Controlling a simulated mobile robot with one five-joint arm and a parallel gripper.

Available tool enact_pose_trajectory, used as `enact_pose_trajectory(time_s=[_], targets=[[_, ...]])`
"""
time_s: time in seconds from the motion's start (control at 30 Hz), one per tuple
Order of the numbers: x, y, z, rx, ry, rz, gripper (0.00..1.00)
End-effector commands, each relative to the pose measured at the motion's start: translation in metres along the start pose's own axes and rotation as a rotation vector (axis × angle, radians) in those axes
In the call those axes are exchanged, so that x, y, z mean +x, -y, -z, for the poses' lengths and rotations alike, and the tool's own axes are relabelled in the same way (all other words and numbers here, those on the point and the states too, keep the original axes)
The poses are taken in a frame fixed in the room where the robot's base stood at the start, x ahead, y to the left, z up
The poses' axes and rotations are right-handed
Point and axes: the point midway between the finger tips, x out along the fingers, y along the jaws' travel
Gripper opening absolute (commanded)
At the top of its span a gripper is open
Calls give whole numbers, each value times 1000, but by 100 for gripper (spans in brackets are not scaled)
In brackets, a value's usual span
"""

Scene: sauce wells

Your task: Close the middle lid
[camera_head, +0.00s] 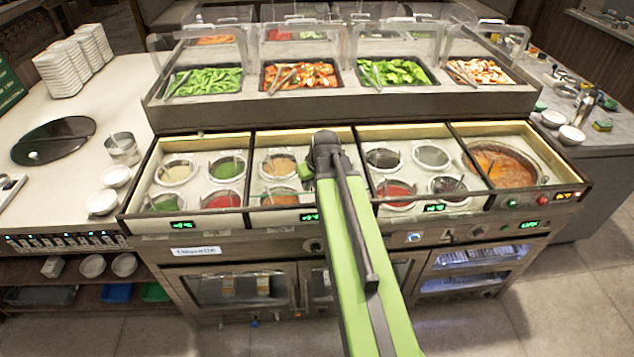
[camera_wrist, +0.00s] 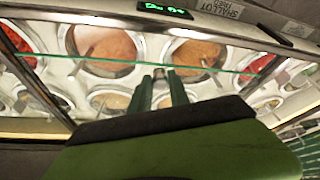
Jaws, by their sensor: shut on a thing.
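The counter of sauce wells (camera_head: 208,240) runs across the middle of the head view. My arm reaches over its middle section and hides part of it. My gripper (camera_head: 307,171) is low over the wells there, its fingers mostly hidden behind my wrist. In the wrist view, my gripper's dark green fingers (camera_wrist: 160,88) are close together on a small thing at a clear glass pane (camera_wrist: 225,70) with a thin green edge. This appears to be the middle lid, though its full outline cannot be made out. Round wells with brown sauce (camera_wrist: 105,45) show through the glass.
A raised shelf (camera_head: 340,108) with food trays under clear guards stands behind the wells. An orange sauce pan (camera_head: 500,168) is at the right. A white counter (camera_head: 75,110) with bowls and stacked dishes is at the left. The floor (camera_head: 500,325) is clear at front right.

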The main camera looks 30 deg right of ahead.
Motion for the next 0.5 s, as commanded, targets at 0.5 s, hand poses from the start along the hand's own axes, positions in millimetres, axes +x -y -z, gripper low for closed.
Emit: enact_pose_trajectory(time_s=[0.5], targets=[[-1, -8, -1, 13, -4, 2, 31]])
